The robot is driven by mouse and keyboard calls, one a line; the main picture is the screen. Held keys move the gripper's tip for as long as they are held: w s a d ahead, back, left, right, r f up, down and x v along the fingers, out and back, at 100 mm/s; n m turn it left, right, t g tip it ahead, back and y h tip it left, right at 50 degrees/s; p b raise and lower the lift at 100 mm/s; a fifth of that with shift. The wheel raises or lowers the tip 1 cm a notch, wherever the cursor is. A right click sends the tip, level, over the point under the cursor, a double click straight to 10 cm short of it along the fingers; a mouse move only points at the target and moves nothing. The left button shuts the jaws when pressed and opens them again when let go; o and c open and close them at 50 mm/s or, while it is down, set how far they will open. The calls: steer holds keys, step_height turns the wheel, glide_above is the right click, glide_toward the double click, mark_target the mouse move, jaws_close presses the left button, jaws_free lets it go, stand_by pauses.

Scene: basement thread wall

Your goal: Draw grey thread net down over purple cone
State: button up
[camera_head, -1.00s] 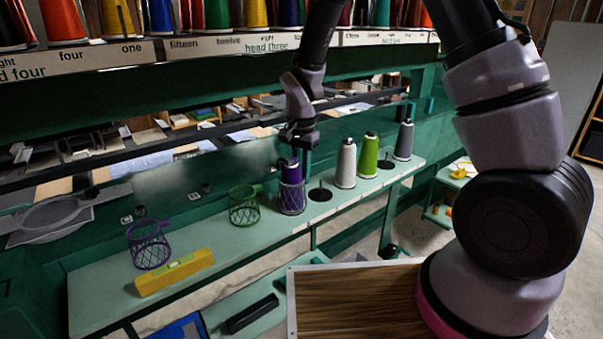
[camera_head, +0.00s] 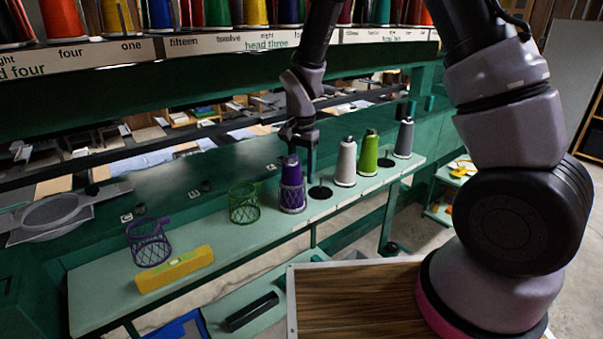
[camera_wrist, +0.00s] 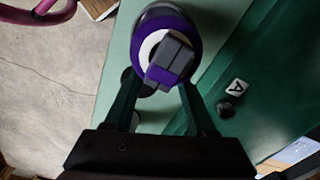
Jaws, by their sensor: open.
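The purple cone (camera_head: 291,170) stands upright on the pale green shelf. A greyish net (camera_head: 292,196) is around its lower part, and the purple top shows above the net. My gripper (camera_head: 303,148) is above and slightly right of the cone top, fingers pointing down. In the wrist view, the purple cone (camera_wrist: 184,24) is seen from above with a white ring and a grey blocky piece (camera_wrist: 176,52) over it. My open gripper (camera_wrist: 160,100) has its two dark fingers spread on either side below this piece. Whether a finger touches it I cannot tell.
White (camera_head: 346,163), green (camera_head: 368,154) and grey (camera_head: 404,139) cones stand right. A dark round base (camera_head: 320,192) is beside the purple cone.

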steer(key=s+d+r+t+y, duration=0.1)
steer(key=d+r, duration=0.2)
steer(key=r, duration=0.6)
steer(key=d+r, duration=0.3)
steer(key=r, duration=0.6)
steer(key=s+d+r+n+t+y, duration=0.1)
steer(key=s+d+r+n+t, duration=0.2)
steer(key=s+d+r, duration=1)
steer(key=s+d+t, duration=0.1)
steer(key=s+t, duration=0.1)
steer(key=t, duration=0.1)
